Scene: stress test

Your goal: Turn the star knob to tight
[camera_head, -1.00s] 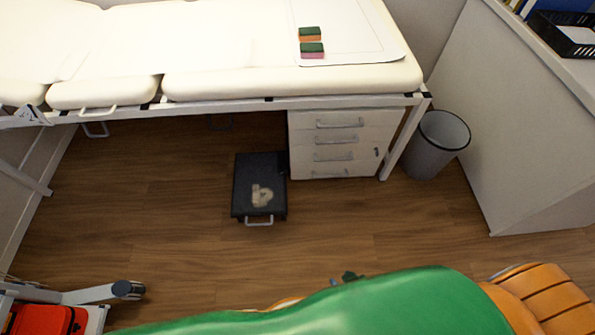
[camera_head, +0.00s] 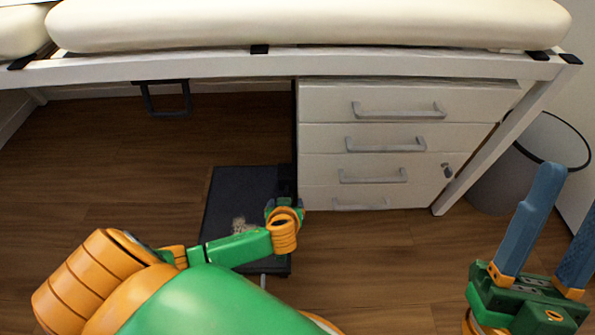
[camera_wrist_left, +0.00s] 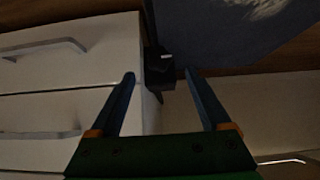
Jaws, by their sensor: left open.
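No part is clearly readable as a star knob. A small dark block (camera_wrist_left: 158,68) in the left wrist view sits beside the white drawer cabinet's edge and may be the knob or its mount; its shape is too dark to tell. In the head view a dark part (camera_head: 287,178) shows there, just beyond my left gripper (camera_head: 284,206). In the left wrist view my left gripper (camera_wrist_left: 160,74) is open, its fingers apart on either side of the block's line and apparently not closed on it. My right gripper (camera_head: 568,190) is open and empty at the right.
The white drawer cabinet (camera_head: 322,170) stands under the cream-topped bench (camera_head: 300,25). A black flat box (camera_head: 222,200) lies on the wood floor (camera_head: 110,160) to its left. A grey bin (camera_head: 500,178) stands right, behind the bench leg (camera_head: 490,150). Floor at left is clear.

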